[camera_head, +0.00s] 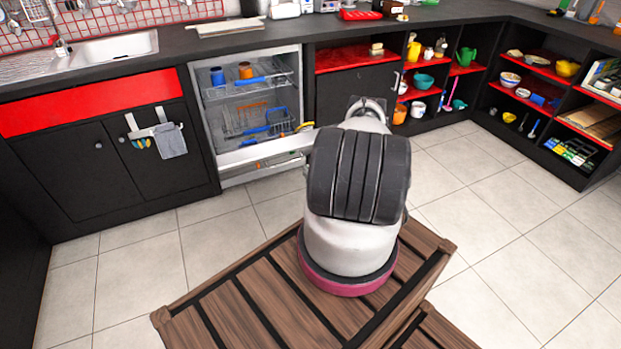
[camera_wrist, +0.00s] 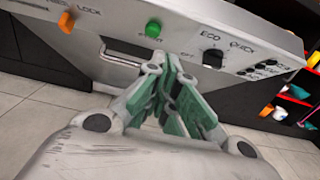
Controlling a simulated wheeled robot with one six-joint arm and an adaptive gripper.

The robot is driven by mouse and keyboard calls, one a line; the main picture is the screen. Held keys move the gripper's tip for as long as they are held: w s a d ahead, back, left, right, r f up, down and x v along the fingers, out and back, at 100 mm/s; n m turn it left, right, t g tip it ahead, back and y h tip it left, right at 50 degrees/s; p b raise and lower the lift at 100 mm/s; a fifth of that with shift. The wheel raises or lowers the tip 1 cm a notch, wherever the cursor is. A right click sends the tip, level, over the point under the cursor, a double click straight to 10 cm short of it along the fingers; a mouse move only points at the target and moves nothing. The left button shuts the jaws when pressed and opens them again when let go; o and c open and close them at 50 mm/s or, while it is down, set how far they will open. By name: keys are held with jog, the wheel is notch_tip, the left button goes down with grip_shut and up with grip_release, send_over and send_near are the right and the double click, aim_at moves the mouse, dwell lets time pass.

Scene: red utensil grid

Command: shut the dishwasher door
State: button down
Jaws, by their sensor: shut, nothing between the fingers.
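The dishwasher (camera_head: 207,110) stands open under the counter in the head view, with its racks showing. Its white door (camera_head: 245,157) is lowered outward at the bottom of the opening, and my arm hides the area to its right. In the wrist view the door's grey control panel (camera_wrist: 120,38) runs across the top, tilted, with a green button (camera_wrist: 153,29), an orange button (camera_wrist: 67,21), a dark knob (camera_wrist: 213,57) and a metal handle (camera_wrist: 121,58). My gripper (camera_wrist: 176,57) is shut and empty, its fingertips close to the panel below the green button; contact cannot be told.
Blue and orange cups (camera_head: 217,76) and other dishes sit in the racks. Black cabinets flank the dishwasher, one with a hanging towel (camera_head: 170,140). Open shelves (camera_head: 470,70) hold dishes at right. A wooden slatted platform (camera_head: 240,300) is below my arm. Tiled floor (camera_head: 150,250) is clear at left.

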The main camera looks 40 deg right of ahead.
jog(key=w+d+r, duration=0.2)
jog(key=w+r, duration=0.1)
jog(key=w, duration=0.4)
